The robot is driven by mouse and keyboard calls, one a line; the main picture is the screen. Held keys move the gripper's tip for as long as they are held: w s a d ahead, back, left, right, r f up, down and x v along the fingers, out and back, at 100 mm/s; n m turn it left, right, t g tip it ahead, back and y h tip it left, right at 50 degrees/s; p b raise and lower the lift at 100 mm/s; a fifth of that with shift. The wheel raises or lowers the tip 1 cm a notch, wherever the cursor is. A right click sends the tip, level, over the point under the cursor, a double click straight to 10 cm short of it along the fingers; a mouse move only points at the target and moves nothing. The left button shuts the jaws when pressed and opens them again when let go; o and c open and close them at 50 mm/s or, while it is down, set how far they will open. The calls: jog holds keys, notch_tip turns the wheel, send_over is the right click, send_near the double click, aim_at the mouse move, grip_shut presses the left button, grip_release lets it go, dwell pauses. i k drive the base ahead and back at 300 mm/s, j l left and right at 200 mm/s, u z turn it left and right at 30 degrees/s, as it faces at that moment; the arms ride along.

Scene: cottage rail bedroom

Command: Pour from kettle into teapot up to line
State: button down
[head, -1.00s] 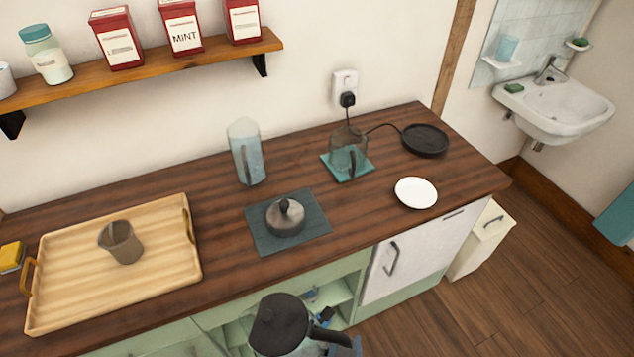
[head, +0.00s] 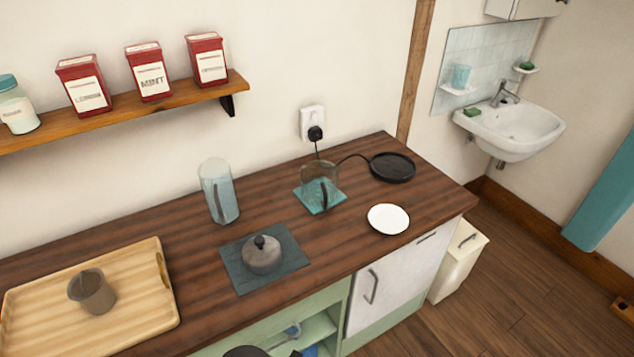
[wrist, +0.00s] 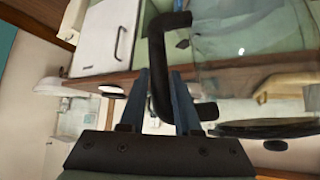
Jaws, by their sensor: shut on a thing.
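My gripper (wrist: 160,78) is shut on the black handle of the glass kettle (wrist: 245,45) in the wrist view, where the kettle appears upside down. Its black lid (wrist: 265,128) is on. In the head view only the lid's dark top (head: 245,352) shows at the bottom edge, in front of the counter. An open glass pot (head: 320,176) with a dark handle stands on a teal mat; it may be the teapot. A squat grey vessel or lid with a black knob (head: 262,257) sits on a dark mat. No fill line is readable.
A tall clear jug (head: 218,192) stands behind the dark mat (head: 240,277). A white plate (head: 388,218) and a black corded base (head: 392,167) lie to the right. A wooden tray (head: 130,322) holds a brown cup (head: 92,292). A shelf with tins (head: 150,77) hangs above.

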aim_at(318, 176)
jog(key=i+z, duration=0.65)
jog(key=z, duration=0.25)
